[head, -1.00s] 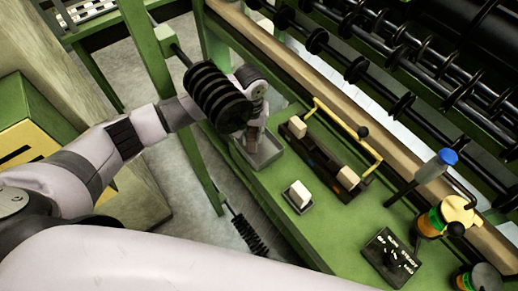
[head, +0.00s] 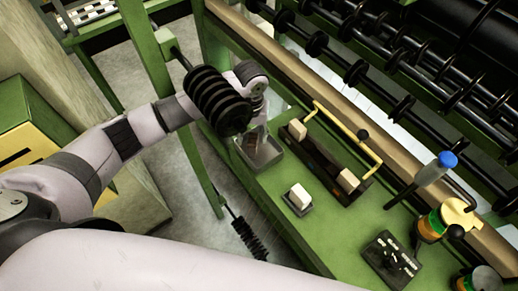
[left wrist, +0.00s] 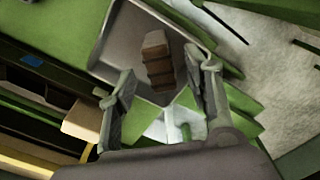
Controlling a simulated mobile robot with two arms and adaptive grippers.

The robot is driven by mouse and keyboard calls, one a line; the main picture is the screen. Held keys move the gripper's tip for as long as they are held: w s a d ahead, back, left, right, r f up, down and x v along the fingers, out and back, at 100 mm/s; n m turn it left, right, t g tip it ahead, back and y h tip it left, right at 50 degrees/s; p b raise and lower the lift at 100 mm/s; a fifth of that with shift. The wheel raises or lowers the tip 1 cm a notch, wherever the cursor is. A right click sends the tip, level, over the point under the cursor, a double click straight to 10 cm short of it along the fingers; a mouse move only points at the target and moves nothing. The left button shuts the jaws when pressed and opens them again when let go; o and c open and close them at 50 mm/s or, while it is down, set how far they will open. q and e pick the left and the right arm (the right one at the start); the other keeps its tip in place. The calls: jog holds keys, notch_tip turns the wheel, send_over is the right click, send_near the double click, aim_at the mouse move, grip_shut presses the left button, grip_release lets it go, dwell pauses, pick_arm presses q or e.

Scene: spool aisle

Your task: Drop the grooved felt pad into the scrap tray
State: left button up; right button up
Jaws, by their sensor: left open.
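The grooved felt pad (left wrist: 157,62) is a brown block with ridges across it. In the left wrist view it shows within the walls of the grey scrap tray (left wrist: 105,48), apart from both fingers. In the head view the tray (head: 268,158) stands on the green bench near its left edge, and the brown pad (head: 249,143) shows in it, partly covered by my gripper. My left gripper (head: 256,130) is open and empty above the tray, its fingers spread on either side of the pad. My right gripper is not seen.
Black discs on a rod (head: 218,98) hang close to my left wrist. A fixture with cream blocks and a yellow bar (head: 345,133) is right of the tray. A label plate (head: 392,258) and blue-capped tool (head: 437,167) are at right.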

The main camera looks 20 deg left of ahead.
pick_arm(q)
notch_tip(320, 180, up, 10)
dwell(0.3)
dwell(0.3)
